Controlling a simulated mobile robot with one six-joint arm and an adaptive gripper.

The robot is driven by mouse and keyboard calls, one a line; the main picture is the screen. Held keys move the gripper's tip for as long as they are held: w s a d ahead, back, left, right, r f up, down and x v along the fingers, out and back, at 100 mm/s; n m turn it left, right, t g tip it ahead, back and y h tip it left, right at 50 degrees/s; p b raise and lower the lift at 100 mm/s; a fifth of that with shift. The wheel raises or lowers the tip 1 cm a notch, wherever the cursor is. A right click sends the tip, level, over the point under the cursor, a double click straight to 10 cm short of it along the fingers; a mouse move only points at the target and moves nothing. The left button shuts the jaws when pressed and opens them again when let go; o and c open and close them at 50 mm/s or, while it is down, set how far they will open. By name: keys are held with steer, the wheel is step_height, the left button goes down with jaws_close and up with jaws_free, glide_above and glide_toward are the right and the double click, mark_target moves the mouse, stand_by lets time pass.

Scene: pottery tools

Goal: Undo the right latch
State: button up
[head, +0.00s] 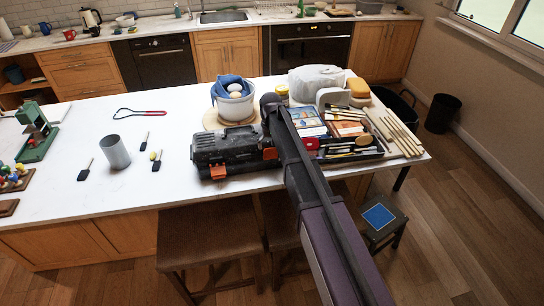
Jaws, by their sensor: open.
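The black toolbox (236,150) lies shut on the white counter, left of my arm. Its left latch (218,172) is orange and sits low on the front. My gripper (268,108) is at the far end of my dark arm, by the toolbox's right end. Its jaws are dark and hard to make out, and I see nothing held. My arm covers part of the toolbox's right side.
A tray of pottery tools (345,151) stands right of my arm, with wooden sticks (397,134) beside it. A white pot with a blue cloth (234,103) stands behind the toolbox. A grey cup (115,152) stands to the left. The counter between cup and toolbox is mostly clear.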

mark_target(271, 148)
steer(key=shift+f+b, duration=1.4)
steer(key=shift+f, duration=0.3)
